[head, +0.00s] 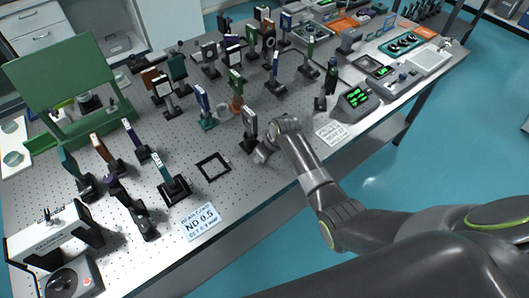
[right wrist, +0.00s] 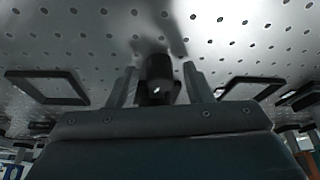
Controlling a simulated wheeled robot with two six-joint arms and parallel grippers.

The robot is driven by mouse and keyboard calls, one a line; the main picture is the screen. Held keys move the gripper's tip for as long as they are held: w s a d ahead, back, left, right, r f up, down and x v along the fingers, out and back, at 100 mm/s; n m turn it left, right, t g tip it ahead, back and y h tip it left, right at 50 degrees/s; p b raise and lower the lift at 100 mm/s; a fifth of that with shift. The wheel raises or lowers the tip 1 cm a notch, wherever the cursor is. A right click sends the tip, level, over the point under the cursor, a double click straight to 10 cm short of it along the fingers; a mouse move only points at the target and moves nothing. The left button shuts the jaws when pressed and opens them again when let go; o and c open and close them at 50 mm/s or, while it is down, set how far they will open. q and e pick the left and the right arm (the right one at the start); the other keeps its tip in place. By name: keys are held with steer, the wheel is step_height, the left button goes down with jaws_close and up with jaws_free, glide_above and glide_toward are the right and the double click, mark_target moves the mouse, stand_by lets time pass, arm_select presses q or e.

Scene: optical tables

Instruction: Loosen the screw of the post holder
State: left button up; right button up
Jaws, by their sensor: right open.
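A post holder (head: 249,143) with a dark upright plate on its post stands on the perforated optical table (head: 225,140), near the front edge. My right gripper (head: 262,151) is low beside it, on its right side. In the right wrist view, the two fingers of the right gripper (right wrist: 160,90) are apart. A dark round part (right wrist: 159,68) with a small bright spot, which looks like the holder's screw, sits between them. There is a visible gap on each side of it. The holder's lower part is partly hidden by the gripper in the head view. My left gripper is not in view.
A black square frame (head: 213,166) lies flat to the left of the holder. A printed card (head: 332,134) lies to the right of my gripper, and another card (head: 199,221) lies at the front left. Several mounted optics stand behind the holder.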

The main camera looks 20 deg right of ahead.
steer(key=c, duration=1)
steer(key=shift+r+m+p, duration=0.15)
steer(key=shift+m+p, duration=0.15)
steer(key=shift+p, duration=0.15)
steer(key=shift+m, duration=0.5)
steer(key=o, duration=1)
steer(key=v, duration=1.7)
steer(key=shift+s+a+b, duration=0.3)
steer(key=shift+a+b, duration=0.05)
steer(key=shift+b, duration=0.1)
